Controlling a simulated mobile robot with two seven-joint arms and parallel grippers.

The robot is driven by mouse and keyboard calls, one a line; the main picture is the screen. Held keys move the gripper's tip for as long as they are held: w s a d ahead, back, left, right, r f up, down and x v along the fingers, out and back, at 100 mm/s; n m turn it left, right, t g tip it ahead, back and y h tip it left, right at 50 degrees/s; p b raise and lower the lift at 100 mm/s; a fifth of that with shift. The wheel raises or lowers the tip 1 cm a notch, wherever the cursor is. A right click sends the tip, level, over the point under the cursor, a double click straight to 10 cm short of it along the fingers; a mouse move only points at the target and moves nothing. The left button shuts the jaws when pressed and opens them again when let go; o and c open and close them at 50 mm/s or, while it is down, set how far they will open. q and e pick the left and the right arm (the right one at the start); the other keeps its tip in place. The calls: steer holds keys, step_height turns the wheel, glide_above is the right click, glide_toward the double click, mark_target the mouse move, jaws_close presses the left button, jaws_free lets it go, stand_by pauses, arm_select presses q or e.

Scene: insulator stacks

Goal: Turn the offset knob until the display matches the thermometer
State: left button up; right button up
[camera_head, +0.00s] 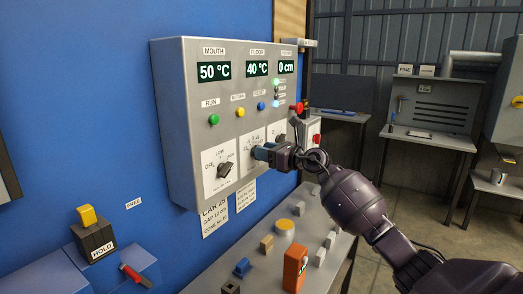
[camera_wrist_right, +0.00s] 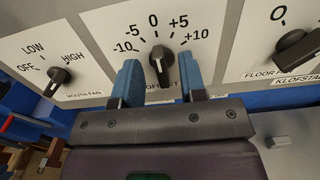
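The offset knob (camera_wrist_right: 161,62) is a black knob on a white plate marked -10 to +10. Its bar lies roughly in line with the 0. My right gripper (camera_head: 258,152) is at the panel, its blue fingers on either side of the knob, with a visible gap on each side in the wrist view. In the head view it hides most of the knob. The displays read 50 °C for mouth (camera_head: 214,71), 40 °C for floor (camera_head: 257,68) and 0 cm (camera_head: 286,67). An orange handheld device (camera_head: 296,268), possibly the thermometer, stands on the bench; its reading is not legible. My left gripper is out of view.
The mouth fan knob (camera_wrist_right: 58,80) is left of the offset knob, the floor fan knob (camera_wrist_right: 298,48) right. A red button (camera_head: 297,107) juts from the panel's right edge. Small blocks and a yellow disc (camera_head: 285,225) stand on the grey bench (camera_head: 262,285). A yellow-topped HOLD box (camera_head: 92,238) is at left.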

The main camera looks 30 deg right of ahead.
steer(key=shift+x, duration=0.8)
steer(key=shift+s, duration=0.1)
steer(key=c, duration=0.7)
jaws_close()
steer(key=n+b, duration=0.2)
steer(key=n, duration=0.1)
steer(key=n+b, duration=0.2)
steer(key=n, duration=0.1)
steer(key=shift+s+a+r+b, duration=0.15)
steer(key=shift+a+b, duration=0.1)
steer(key=shift+b, duration=0.15)
